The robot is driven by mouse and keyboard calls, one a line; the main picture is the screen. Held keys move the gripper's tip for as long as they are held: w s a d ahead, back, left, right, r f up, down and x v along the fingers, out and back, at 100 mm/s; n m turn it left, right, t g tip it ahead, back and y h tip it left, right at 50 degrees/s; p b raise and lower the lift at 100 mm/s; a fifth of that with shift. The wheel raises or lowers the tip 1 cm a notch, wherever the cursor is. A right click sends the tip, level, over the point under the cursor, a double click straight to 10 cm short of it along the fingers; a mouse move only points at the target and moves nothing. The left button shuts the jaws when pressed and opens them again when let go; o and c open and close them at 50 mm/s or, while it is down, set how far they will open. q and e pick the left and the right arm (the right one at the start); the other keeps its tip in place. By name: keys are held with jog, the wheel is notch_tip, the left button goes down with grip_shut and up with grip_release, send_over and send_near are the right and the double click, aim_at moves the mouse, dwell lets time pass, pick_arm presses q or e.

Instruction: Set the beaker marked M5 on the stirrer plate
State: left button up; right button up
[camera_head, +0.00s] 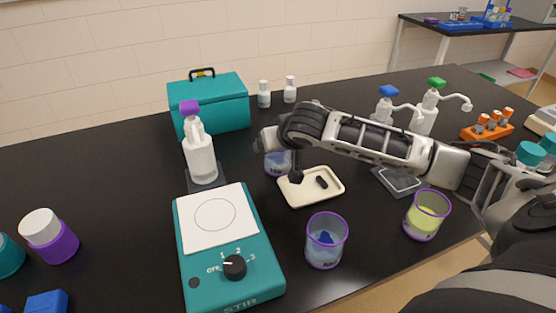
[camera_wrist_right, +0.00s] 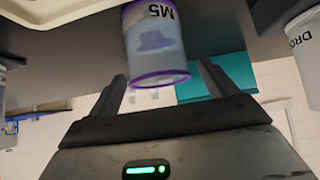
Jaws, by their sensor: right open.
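The beaker marked M5 (camera_wrist_right: 155,45) is clear with a purple rim and some bluish content; its label appears upside down in the right wrist view. In the head view this beaker (camera_head: 276,165) stands on the black table behind the cream tray, partly hidden by my right gripper (camera_head: 281,150). My right gripper (camera_wrist_right: 162,88) is open, with its fingers on either side of the beaker's rim end; I cannot tell whether they touch it. The teal stirrer (camera_head: 253,262) has a white square plate (camera_head: 215,215) with nothing on it. My left gripper is not in view.
The cream tray (camera_head: 331,198) holds a dark bar. A blue-content beaker (camera_head: 326,242) and a yellow-content beaker (camera_head: 427,214) stand in front. A purple-capped bottle (camera_head: 201,158) stands behind the stirrer, near a teal toolbox (camera_head: 222,108). Table left of the stirrer is partly clear.

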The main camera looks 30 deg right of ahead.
jog(key=shift+x, duration=1.5)
jog(key=c, duration=1.1)
jog(key=shift+c, duration=0.5)
jog(key=shift+r, duration=0.25)
